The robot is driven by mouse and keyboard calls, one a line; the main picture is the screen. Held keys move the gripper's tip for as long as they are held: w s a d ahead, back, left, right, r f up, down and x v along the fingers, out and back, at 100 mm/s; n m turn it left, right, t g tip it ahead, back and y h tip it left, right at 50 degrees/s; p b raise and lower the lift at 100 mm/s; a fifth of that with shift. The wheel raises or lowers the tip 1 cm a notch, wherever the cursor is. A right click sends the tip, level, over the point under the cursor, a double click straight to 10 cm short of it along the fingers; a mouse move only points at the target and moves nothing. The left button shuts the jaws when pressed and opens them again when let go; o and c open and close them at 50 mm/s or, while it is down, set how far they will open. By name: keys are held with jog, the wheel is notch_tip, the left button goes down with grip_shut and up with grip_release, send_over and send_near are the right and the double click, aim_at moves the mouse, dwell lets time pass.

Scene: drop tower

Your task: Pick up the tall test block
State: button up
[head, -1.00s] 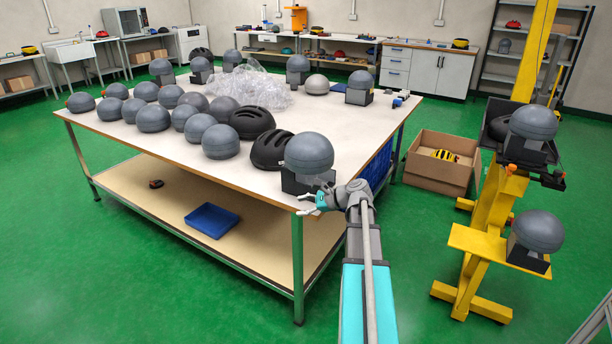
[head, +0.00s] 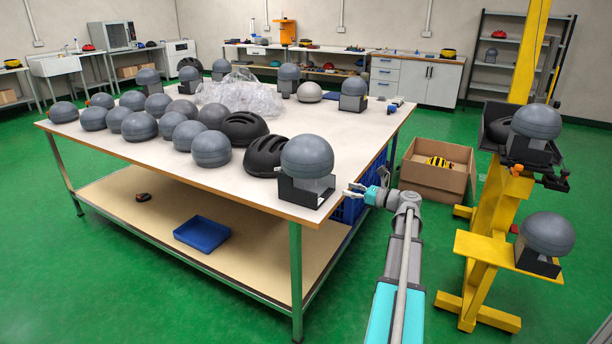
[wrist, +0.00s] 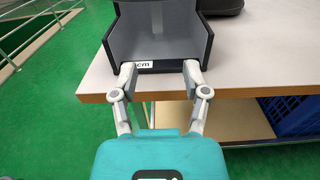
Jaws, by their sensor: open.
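A grey domed test block (head: 307,155) stands upright in a dark, open-fronted holder (head: 303,194) at the near right corner of the white table. I cannot tell whether it is the tall one, as several similar blocks are in view. My gripper (head: 354,190) is open and empty, to the right of the holder and beside the table edge. In the wrist view, the holder (wrist: 118,38) is straight ahead, with a white label ending in "cm" on its front lip. The block's grey lower part (wrist: 160,25) shows inside it; its dome is out of frame. The fingertips (wrist: 160,76) are spread before the holder.
Several grey domes and black helmets (head: 243,127) cover the table's left and middle. A yellow stand (head: 485,245) at right bears two more blocks. An open cardboard box (head: 432,180) sits on the floor between. A blue crate (wrist: 292,116) is under the table.

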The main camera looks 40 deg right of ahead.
aim_at(312, 183)
jog(key=shift+w, duration=0.1)
jog(key=shift+x, duration=4.25)
jog(key=shift+w+a, duration=0.1)
jog(key=shift+x, duration=2.5)
jog(key=shift+a, duration=0.15)
grip_shut()
